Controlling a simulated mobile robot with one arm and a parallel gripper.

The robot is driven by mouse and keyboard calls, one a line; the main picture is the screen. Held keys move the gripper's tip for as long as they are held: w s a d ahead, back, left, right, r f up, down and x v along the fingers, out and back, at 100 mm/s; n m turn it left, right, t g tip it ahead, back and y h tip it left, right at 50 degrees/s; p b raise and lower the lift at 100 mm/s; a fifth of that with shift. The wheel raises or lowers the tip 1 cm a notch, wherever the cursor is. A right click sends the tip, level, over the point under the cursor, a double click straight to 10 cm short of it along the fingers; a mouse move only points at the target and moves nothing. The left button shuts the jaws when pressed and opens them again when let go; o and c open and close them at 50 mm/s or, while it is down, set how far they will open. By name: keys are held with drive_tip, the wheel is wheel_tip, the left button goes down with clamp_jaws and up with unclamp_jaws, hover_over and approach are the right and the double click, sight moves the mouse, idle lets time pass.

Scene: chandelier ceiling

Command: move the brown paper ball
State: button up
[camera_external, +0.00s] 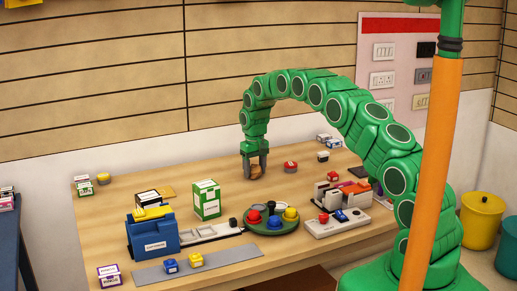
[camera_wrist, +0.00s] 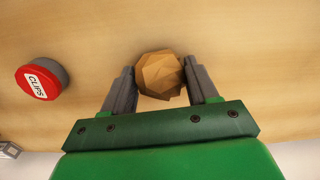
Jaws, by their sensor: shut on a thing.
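The brown paper ball (camera_wrist: 160,74) is a crumpled, faceted tan lump between the two grey fingers of my gripper (camera_wrist: 162,80) in the wrist view. In the external view the ball (camera_external: 257,169) shows low between the fingers of my gripper (camera_external: 255,172), near the back middle of the wooden table (camera_external: 340,160). My gripper points down and is shut on the ball. I cannot tell whether the ball touches the table top.
A red round tin marked CLIPS (camera_wrist: 40,79) stands close by, also in the external view (camera_external: 290,166). A green box (camera_external: 206,200), a green tray (camera_external: 272,222) with coloured knobs and a blue holder (camera_external: 152,235) stand nearer the front. Bare table lies left of my gripper.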

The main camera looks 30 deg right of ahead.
drive_tip(key=shift+d, duration=2.1)
drive_tip(key=o, duration=1.1)
drive_tip(key=shift+r, duration=0.1)
wheel_tip(320, 180, up, 8)
drive_tip(key=shift+f, duration=0.2)
